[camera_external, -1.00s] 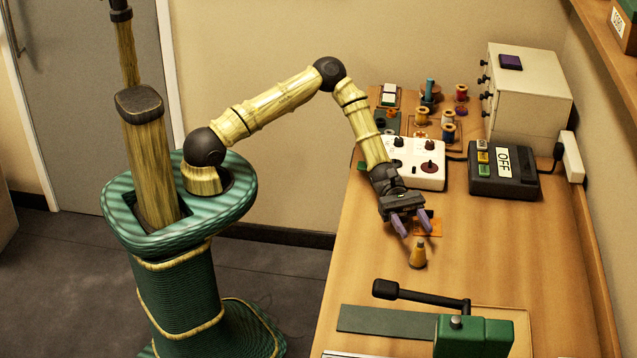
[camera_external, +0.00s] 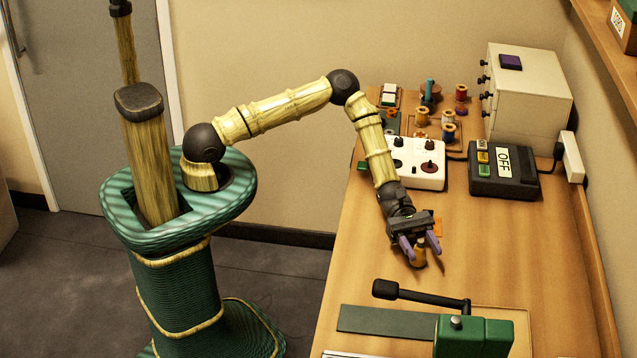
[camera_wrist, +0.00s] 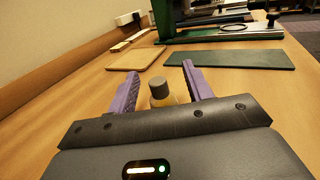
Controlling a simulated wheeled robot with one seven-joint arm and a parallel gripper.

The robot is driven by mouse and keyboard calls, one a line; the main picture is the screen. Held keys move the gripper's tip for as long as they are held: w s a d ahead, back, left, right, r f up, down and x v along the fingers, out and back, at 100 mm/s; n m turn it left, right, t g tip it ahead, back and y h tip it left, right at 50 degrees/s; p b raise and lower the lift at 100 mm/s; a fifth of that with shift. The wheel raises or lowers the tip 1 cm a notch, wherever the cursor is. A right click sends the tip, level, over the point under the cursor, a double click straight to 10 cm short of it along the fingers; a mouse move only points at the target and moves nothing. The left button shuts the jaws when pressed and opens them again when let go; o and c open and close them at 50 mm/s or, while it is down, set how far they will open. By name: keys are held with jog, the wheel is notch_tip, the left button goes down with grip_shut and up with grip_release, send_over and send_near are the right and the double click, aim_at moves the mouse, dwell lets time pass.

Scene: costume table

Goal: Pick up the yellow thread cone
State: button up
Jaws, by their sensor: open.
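The fingers are apart, with a gap on either side of the cone. The cone's lower part is hidden behind the gripper body in the wrist view.
A green press with a black lever (camera_external: 420,294) and a dark green mat (camera_external: 388,321) lie at the near end. A white control box (camera_external: 418,176) and a black box marked OFF (camera_external: 503,177) stand beyond the gripper. Table to the right (camera_external: 530,240) is clear.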

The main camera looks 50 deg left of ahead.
jog(key=shift+s+d, duration=0.1)
jog(key=shift+d, duration=0.15)
dwell(0.3)
jog(key=c, duration=1.1)
